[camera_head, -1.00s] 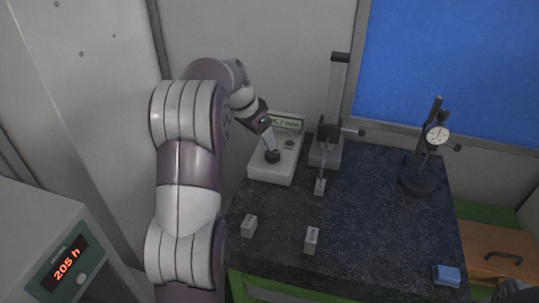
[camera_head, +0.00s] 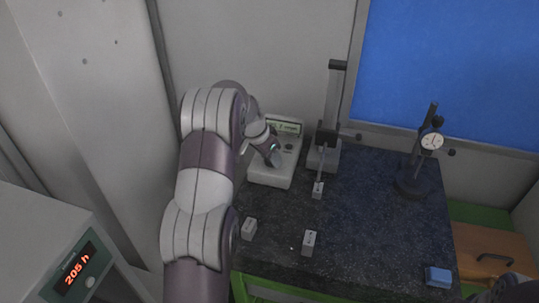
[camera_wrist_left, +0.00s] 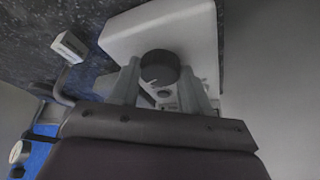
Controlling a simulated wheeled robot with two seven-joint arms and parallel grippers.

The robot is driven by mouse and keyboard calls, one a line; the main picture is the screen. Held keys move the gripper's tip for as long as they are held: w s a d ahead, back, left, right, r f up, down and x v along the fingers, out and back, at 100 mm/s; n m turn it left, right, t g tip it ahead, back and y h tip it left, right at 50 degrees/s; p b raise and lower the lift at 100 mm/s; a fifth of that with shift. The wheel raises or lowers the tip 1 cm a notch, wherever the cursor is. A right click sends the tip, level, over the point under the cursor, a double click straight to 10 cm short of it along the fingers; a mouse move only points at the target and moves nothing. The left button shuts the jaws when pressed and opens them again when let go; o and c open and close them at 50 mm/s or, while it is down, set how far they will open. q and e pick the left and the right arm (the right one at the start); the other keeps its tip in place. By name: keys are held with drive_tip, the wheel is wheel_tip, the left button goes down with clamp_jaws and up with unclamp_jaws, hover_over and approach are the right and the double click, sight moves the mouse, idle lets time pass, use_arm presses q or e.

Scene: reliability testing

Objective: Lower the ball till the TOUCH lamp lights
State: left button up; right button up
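A white control box (camera_head: 257,178) with a small green display (camera_head: 283,126) stands at the back left of the dark stone table; the display text is too blurred to read. My left gripper (camera_head: 273,158) is at the box. In the left wrist view its two fingers (camera_wrist_left: 160,88) are apart, with a black round knob (camera_wrist_left: 160,66) between their tips; I cannot tell whether they press on it. A column stand (camera_head: 327,135) with a slanting arm is right of the box. A grey block (camera_head: 318,191) is at the arm's lower end. I cannot make out the ball or a lit TOUCH lamp.
Two small grey blocks (camera_head: 249,229) (camera_head: 309,243) lie on the table's front part. A dial gauge stand (camera_head: 412,187) is at the right, and a blue block (camera_head: 438,277) near the front right corner. A box with a red "205 h" readout (camera_head: 79,269) is at lower left.

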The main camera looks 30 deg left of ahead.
use_arm(q)
drive_tip(key=shift+n, duration=0.3)
drive_tip(key=shift+d+n+y, duration=0.15)
drive_tip(key=shift+n+y, duration=0.25)
drive_tip(key=shift+n, duration=0.5)
drive_tip(key=n+y+p, duration=0.1)
drive_tip(key=n, duration=0.2)
drive_tip(key=shift+d+r, duration=0.1)
drive_tip(key=shift+d+f+n+y+b, duration=0.15)
drive_tip(key=shift+n+y+b, duration=0.35)
drive_tip(key=shift+n, duration=0.7)
drive_tip(key=shift+w+f+n+y+b, duration=0.1)
drive_tip(key=shift+n+y+b, duration=0.15)
drive_tip(key=shift+n+b, duration=0.35)
drive_tip(key=shift+w+f+n+y+b, duration=0.1)
drive_tip(key=shift+n+y+b, duration=0.15)
drive_tip(key=shift+n+b, duration=0.3)
drive_tip(key=shift+r+n+g+y+b, duration=0.1)
drive_tip(key=shift+n+g+y+b, duration=0.25)
drive_tip(key=shift+n+b, duration=0.7)
drive_tip(key=shift+d+r+n+b, duration=0.1)
drive_tip(key=shift+r+n+b, duration=0.05)
drive_tip(key=shift+n+b, duration=0.2)
drive_tip(key=shift+g, duration=0.25)
